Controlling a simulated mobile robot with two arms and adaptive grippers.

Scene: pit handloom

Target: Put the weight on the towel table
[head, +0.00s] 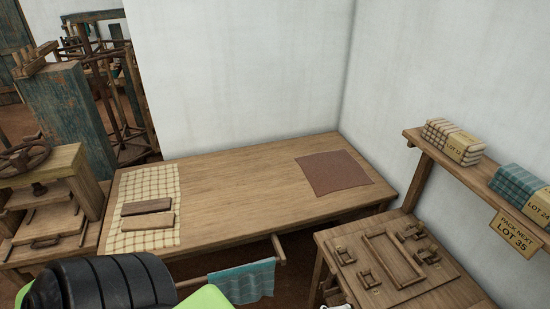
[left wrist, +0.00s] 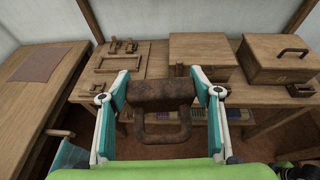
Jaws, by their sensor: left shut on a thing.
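My left gripper (left wrist: 160,84) is shut on a rusty brown iron weight (left wrist: 163,93), a block with a loop handle, held between its two teal-and-white fingers in the left wrist view. The weight hangs in the air in front of a bench. The towel table (head: 240,176) is the long wooden table by the wall in the head view. A cream checked towel (head: 160,183) lies at its left end with two wooden bars (head: 147,207) on it. The table's end also shows at the left of the wrist view (left wrist: 48,95).
A reddish-brown cloth (head: 333,172) lies at the table's right end; the middle is bare. A teal cloth (head: 242,282) hangs on a rail in front. A side bench (head: 335,238) holds a wooden tool board (head: 392,262). Wooden boxes (left wrist: 278,60) stand on the bench.

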